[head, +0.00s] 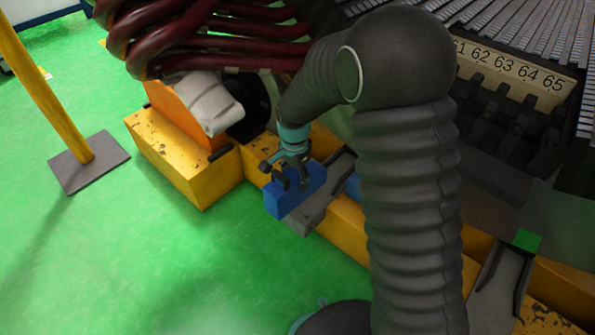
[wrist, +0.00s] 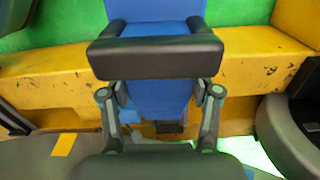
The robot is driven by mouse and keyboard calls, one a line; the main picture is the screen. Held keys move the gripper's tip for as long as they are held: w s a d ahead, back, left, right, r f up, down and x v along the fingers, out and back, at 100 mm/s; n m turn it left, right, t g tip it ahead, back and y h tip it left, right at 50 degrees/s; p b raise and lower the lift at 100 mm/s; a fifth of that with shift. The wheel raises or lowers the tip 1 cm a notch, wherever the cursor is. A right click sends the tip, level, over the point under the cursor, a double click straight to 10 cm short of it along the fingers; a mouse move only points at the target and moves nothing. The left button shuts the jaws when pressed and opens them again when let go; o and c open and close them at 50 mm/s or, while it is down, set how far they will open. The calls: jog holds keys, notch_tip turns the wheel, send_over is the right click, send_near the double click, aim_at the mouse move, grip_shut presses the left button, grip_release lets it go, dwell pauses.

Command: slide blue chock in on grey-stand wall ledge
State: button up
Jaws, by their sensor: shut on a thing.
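The blue chock (head: 293,197) is a block held by my gripper (head: 292,172), which is shut on it, in the head view. In the wrist view the blue chock (wrist: 160,98) shows between the gripper's finger links, with a dark bar (wrist: 155,57) across it. The chock is beside a grey ledge (head: 322,207) with dark side rails on the yellow wall (head: 342,223). I cannot tell whether the chock touches the ledge. Part of the ledge is hidden behind the chock and my gripper.
Another blue piece (head: 352,186) shows behind my arm. A second grey ledge (head: 500,283) with a green block (head: 527,240) is at the right. An orange-and-grey unit (head: 190,105) and dark red hoses (head: 215,45) are close by. A yellow post (head: 45,85) stands on the left; green floor is open there.

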aim_at(314, 165)
jog(key=shift+w, duration=0.25)
jog(key=shift+w+d+f+n, duration=0.1)
jog(key=shift+w+d+n, duration=0.1)
jog(key=shift+d+n, duration=0.1)
jog(key=shift+w+d+f+b, duration=0.45)
jog(key=shift+w+d+f, duration=0.3)
jog(key=shift+w, duration=0.2)
jog(key=shift+w+d+f+b, duration=0.4)
jog(key=shift+w+d+f, duration=0.35)
jog(key=shift+w, duration=0.15)
jog(key=shift+w+d+f+b, duration=0.45)
jog(key=shift+w+d+f, duration=0.25)
jog(key=shift+w, duration=0.25)
jog(key=shift+w+d+f, duration=0.7)
jog(key=shift+w+f, duration=0.05)
jog(key=shift+w, duration=0.1)
jog(key=shift+f+b, duration=0.4)
jog(key=shift+w+d+p, duration=0.3)
jog(key=shift+w+d, duration=0.7)
jog(key=shift+w, duration=0.3)
jog(key=shift+w+d+p, duration=0.3)
jog(key=shift+w+d, duration=0.75)
jog(key=shift+w, duration=0.2)
jog(key=shift+w+d+p, duration=0.3)
jog(key=shift+w+d, duration=0.7)
jog(key=shift+w, duration=0.3)
jog(key=o, duration=1.4)
jog(key=shift+c, duration=0.2)
